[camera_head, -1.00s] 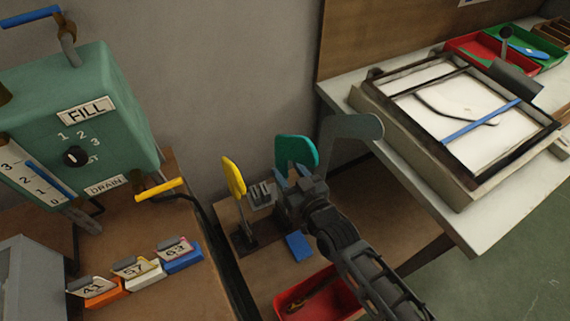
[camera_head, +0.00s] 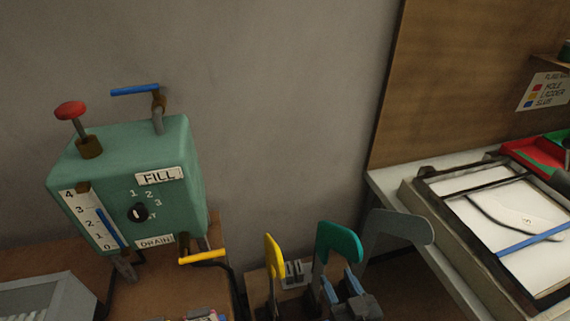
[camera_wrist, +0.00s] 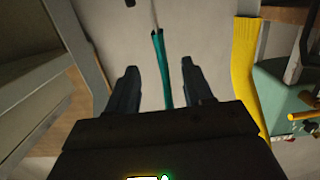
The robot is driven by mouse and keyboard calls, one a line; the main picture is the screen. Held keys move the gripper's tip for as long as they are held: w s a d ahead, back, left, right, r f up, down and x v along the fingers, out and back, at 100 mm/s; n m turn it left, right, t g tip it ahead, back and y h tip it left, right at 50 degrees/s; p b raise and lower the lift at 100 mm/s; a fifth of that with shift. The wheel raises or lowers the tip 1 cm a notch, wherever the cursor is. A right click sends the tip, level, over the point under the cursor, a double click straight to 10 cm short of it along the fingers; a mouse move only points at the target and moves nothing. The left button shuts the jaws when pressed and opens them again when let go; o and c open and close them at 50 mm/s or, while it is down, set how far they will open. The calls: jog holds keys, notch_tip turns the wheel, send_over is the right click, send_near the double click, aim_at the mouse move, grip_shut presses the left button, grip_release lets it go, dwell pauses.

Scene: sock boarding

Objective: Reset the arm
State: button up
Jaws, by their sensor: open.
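My gripper (camera_head: 341,286) is open, low in the head view, just in front of the teal sock form (camera_head: 338,240). A yellow sock form (camera_head: 273,258) stands to its left and a grey sock form (camera_head: 400,226) to its right. In the wrist view my gripper (camera_wrist: 162,82) has its two dark fingers apart. The teal form (camera_wrist: 162,65) shows edge-on between them in the picture, and I cannot tell whether it touches them. The yellow form (camera_wrist: 246,60) is at the right there.
A green tank (camera_head: 180,215) with FILL and DRAIN labels, a knob (camera_head: 138,212), a red-topped plunger (camera_head: 70,110) and blue and yellow levers stands left. A white table (camera_head: 435,245) with a framed screen (camera_head: 500,262) is at right.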

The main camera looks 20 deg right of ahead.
jog(key=s+r, duration=0.4)
jog(key=s, duration=0.6)
jog(key=s+r, duration=0.3)
jog(key=s, duration=0.7)
jog(key=s+r+g, duration=0.1)
jog(key=s+r, duration=1)
jog(key=r, duration=0.3)
jog(key=shift+s+r+g, duration=0.2)
jog(key=shift+s+g, duration=0.05)
jog(key=shift+g, duration=0.15)
